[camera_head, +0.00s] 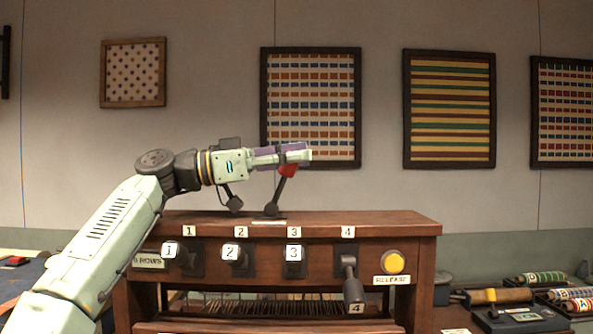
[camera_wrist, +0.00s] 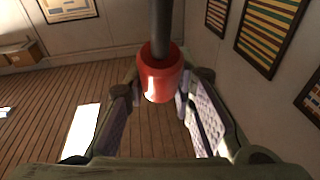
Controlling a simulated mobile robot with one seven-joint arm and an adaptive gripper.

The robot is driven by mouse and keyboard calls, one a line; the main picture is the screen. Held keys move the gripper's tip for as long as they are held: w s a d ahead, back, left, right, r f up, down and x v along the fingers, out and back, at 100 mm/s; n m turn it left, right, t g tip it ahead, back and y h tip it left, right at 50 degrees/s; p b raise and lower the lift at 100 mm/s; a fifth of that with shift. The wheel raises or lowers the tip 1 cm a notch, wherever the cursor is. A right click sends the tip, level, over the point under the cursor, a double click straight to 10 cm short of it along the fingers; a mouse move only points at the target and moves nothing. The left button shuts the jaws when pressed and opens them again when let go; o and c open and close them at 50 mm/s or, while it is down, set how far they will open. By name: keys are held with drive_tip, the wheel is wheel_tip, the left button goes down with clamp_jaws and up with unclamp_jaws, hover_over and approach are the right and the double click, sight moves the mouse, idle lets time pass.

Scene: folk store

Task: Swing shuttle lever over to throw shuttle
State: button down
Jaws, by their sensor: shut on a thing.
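The shuttle lever (camera_head: 278,190) stands on top of the wooden loom (camera_head: 370,219). Its dark shaft leans to the right and ends in a red knob (camera_head: 288,171). My gripper (camera_head: 295,155) reaches in from the left and is shut on the red knob, which partly hides it in the head view. In the wrist view the red knob (camera_wrist: 161,78) sits between the two fingers of my gripper (camera_wrist: 161,92), with the dark shaft running up from it.
The loom front has several numbered levers, with lever 4 (camera_head: 352,285) hanging down, and a yellow release button (camera_head: 394,262). Colored spools (camera_head: 540,279) and a dark device (camera_head: 520,318) lie at the right. Framed textiles (camera_head: 449,108) hang on the wall behind.

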drive_tip(key=c, duration=1.3)
unclamp_jaws()
drive_tip(key=shift+r, duration=0.15)
wheel_tip(320, 180, up, 8)
drive_tip(key=shift+d+f, duration=0.1)
drive_tip(key=shift+f, duration=0.15)
drive_tip(key=shift+r, duration=1.1)
